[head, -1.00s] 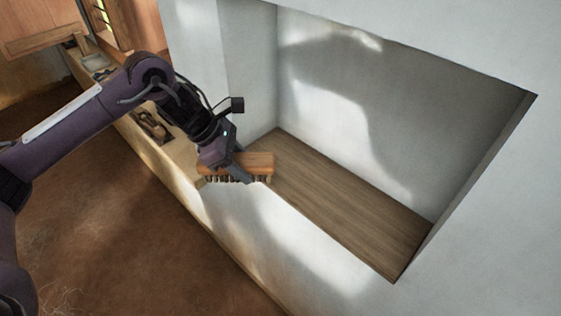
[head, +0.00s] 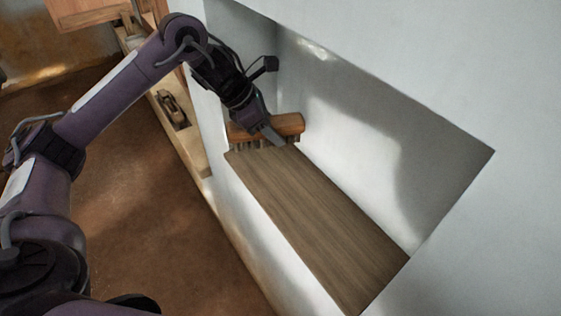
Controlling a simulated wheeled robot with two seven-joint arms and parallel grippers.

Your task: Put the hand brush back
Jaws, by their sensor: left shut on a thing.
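The hand brush (head: 290,124) has an orange-brown wooden back and dark bristles pointing down. My left gripper (head: 272,134) is shut on it near its middle. The brush is at the left end of a wall niche, over the far left end of the niche's wooden shelf board (head: 315,215). Its bristles are close to the board; I cannot tell whether they touch it. The gripper's fingers hide part of the brush. My right gripper is not in view.
The niche's white back wall (head: 350,135) rises behind the board. The rest of the board is bare. A wooden ledge (head: 190,145) with a wooden tool (head: 172,108) runs along the wall at left. Brown floor (head: 150,220) lies below.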

